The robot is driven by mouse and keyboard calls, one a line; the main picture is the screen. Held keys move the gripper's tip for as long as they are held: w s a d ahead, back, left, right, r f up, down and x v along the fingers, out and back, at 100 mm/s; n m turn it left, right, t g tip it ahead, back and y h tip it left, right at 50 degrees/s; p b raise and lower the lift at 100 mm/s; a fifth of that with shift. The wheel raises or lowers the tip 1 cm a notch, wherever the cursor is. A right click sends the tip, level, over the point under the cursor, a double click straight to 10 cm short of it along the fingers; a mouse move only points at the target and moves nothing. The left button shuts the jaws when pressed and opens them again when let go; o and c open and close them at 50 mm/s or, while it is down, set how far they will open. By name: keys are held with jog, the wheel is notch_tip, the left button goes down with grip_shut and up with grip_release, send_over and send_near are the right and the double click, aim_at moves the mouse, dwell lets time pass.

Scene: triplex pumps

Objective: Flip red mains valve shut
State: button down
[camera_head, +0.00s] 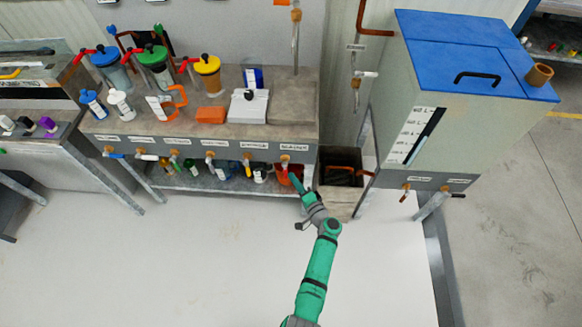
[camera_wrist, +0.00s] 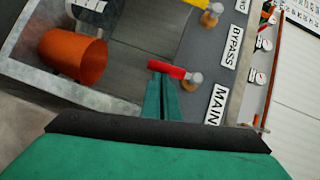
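The red mains valve shows in the wrist view as a red lever handle (camera_wrist: 167,70) on a round metal pivot (camera_wrist: 195,78). The handle points left from the pivot, across the tips of my gripper. A label reading MAIN (camera_wrist: 215,105) is beside it, partly cut off by my gripper. My gripper (camera_wrist: 163,84) has its two green fingers close together, with their tips right at the handle. I cannot tell whether they touch it. In the head view my gripper (camera_head: 293,180) is at the right end of the bench's row of valves, just below a brass valve (camera_head: 285,159).
A yellow-handled valve by the BYPASS label (camera_wrist: 232,45) is nearby. In the head view a bin (camera_head: 342,172) stands right of my gripper, and a blue-topped tank (camera_head: 470,55) beyond it. The floor in front is clear.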

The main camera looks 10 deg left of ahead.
jog(key=shift+a+f, duration=0.2)
jog(key=shift+a, duration=0.15)
dwell(0.4)
jog(key=s+d, duration=0.8)
jog(key=d, duration=0.2)
jog(key=shift+s+d, duration=0.15)
jog(key=shift+d, duration=0.15)
dwell(0.4)
